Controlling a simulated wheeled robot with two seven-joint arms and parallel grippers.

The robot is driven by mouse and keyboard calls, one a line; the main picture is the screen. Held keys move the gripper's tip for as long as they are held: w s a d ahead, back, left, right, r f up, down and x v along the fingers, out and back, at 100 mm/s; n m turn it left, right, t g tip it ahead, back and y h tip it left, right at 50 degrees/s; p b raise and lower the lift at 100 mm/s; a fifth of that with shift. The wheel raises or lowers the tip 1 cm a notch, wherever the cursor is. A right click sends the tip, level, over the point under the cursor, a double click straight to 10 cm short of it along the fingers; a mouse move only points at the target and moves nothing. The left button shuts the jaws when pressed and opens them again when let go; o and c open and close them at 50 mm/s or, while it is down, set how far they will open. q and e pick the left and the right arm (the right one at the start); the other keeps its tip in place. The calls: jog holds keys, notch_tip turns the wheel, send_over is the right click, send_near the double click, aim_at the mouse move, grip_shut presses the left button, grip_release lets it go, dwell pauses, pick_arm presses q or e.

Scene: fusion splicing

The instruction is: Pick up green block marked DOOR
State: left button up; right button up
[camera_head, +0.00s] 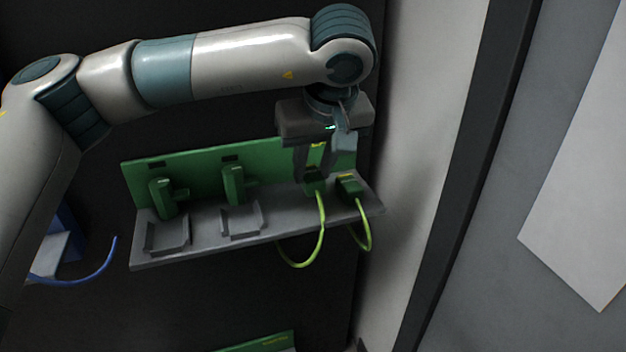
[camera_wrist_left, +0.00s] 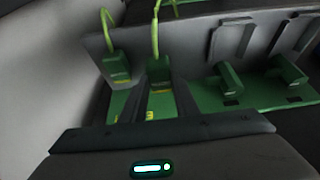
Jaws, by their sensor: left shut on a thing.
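My left gripper (camera_head: 313,178) points down over the right part of the grey shelf, with its fingers on both sides of a green block (camera_head: 314,188). It is shut on this block, which also shows between the fingers in the left wrist view (camera_wrist_left: 160,70). A yellow-green cable runs from the block and loops below the shelf front. A second green block (camera_head: 349,187) with a similar cable stands just to the right, apart from the gripper; it is at the left in the left wrist view (camera_wrist_left: 116,67). The lettering on both blocks is too small to read. My right gripper is out of view.
The grey shelf (camera_head: 200,250) has a green back panel (camera_head: 200,165). Two green upright pieces (camera_head: 162,198) (camera_head: 236,186) and two shallow grey holders stand on its left part. A pale wall (camera_head: 425,120) is close on the right. A blue cable (camera_head: 100,268) hangs at the left.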

pick_arm(q)
jog(key=s+d+r, duration=0.6)
jog(key=s+r, duration=0.1)
jog(key=s, duration=0.2)
jog(key=shift+s+d+r, duration=0.2)
jog(key=shift+s+d, duration=0.05)
jog(key=shift+s, duration=0.15)
